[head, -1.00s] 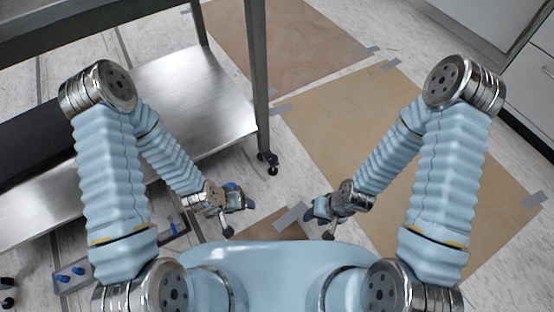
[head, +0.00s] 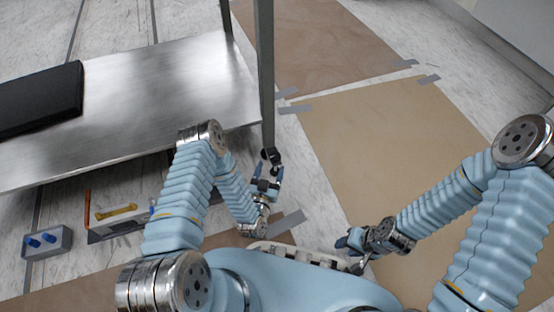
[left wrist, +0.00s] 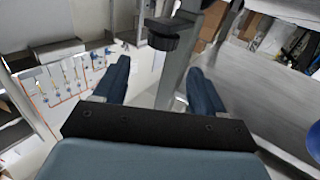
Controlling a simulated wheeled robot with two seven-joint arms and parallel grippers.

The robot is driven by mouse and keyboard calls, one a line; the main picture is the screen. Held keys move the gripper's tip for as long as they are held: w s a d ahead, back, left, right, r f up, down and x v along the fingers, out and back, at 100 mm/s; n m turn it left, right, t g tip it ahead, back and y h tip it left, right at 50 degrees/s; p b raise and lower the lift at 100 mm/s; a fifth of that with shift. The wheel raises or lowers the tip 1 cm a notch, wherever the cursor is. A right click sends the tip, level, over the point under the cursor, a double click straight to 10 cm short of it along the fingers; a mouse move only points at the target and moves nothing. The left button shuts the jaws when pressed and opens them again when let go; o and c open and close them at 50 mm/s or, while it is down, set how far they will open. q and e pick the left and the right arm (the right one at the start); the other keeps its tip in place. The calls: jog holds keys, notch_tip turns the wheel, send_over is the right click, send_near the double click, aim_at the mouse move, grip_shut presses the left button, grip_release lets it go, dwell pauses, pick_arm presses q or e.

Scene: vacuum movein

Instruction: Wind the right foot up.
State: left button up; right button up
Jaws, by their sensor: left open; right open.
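The steel table's right leg (head: 265,80) ends in a dark foot (head: 270,155) near the floor. In the left wrist view the foot shows as a black round piece (left wrist: 170,38) beside the steel leg (left wrist: 183,70). My left gripper (head: 266,172) is open just in front of the foot, fingers pointing toward it. In the left wrist view its blue fingers (left wrist: 160,75) are spread, with the leg between them in the picture and the foot above the gap. I cannot tell whether they touch it. My right gripper (head: 347,250) is open, empty and away from the leg.
A steel shelf (head: 160,100) carries a black slab (head: 40,98). On the floor at left are a grey box with blue knobs (head: 62,240) and a tray (head: 105,230) with tools. Taped tan sheets (head: 370,140) cover the floor at right, with clear room.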

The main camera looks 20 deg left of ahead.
aim_at(274, 161)
pick_arm(q)
jog(key=shift+w+f, duration=0.2)
jog(key=shift+f, duration=0.35)
jog(key=shift+w+f, duration=0.15)
jog(key=shift+f, duration=0.4)
jog(key=w+b, duration=0.1)
jog(key=w, duration=0.5)
jog(key=shift+r, duration=0.2)
jog(key=shift+w+b, duration=0.3)
jog(key=shift+w, duration=0.15)
pick_arm(e)
notch_tip(274, 161, down, 2)
jog(key=shift+f, duration=0.15)
pick_arm(q)
jog(key=shift+c, duration=0.2)
jog(key=c, duration=0.9)
